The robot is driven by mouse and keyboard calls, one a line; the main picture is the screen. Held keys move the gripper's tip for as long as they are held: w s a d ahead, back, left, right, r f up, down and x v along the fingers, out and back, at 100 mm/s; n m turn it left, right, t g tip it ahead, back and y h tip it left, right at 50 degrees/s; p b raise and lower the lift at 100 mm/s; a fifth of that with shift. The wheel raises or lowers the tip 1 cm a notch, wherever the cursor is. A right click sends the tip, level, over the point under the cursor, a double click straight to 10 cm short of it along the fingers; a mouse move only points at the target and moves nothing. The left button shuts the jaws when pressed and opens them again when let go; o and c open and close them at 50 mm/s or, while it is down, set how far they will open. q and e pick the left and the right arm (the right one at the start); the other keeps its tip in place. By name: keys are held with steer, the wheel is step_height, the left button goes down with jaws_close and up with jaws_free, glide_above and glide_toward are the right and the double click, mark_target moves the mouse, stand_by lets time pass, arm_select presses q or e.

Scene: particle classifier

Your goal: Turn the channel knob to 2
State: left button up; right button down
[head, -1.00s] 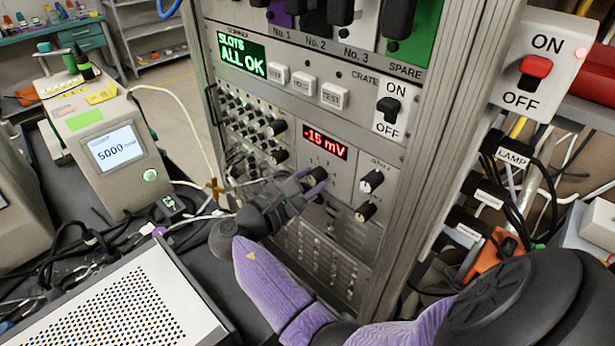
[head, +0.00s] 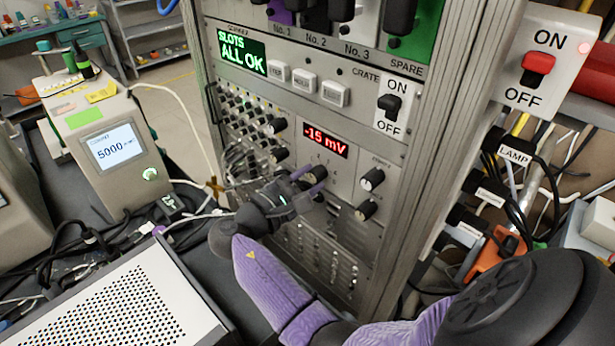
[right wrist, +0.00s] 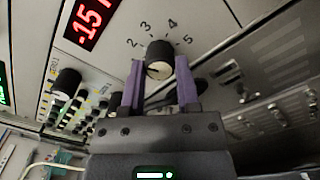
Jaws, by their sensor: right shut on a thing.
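The channel knob (right wrist: 158,61) is black with a pale cap. It sits on the grey panel below the red display, and in the head view (head: 316,174) the gripper partly hides it. The numbers 2, 3, 4 and 5 (right wrist: 158,34) arc above it in the right wrist view. A dark mark shows on its cap, but I cannot tell for certain which number it points to. My right gripper (right wrist: 160,76) is shut on the knob, one purple finger on each side; it also shows in the head view (head: 309,181). My left gripper is not in view.
The red display (head: 325,140) above the knob reads -15 mV. Small connectors and cables (head: 245,120) crowd the panel to the left. A perforated white box (head: 130,310) lies at the lower left.

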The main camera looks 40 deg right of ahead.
steer(key=shift+c, duration=1.7)
jaws_free()
steer(key=a, duration=1)
steer(key=shift+s, duration=0.45)
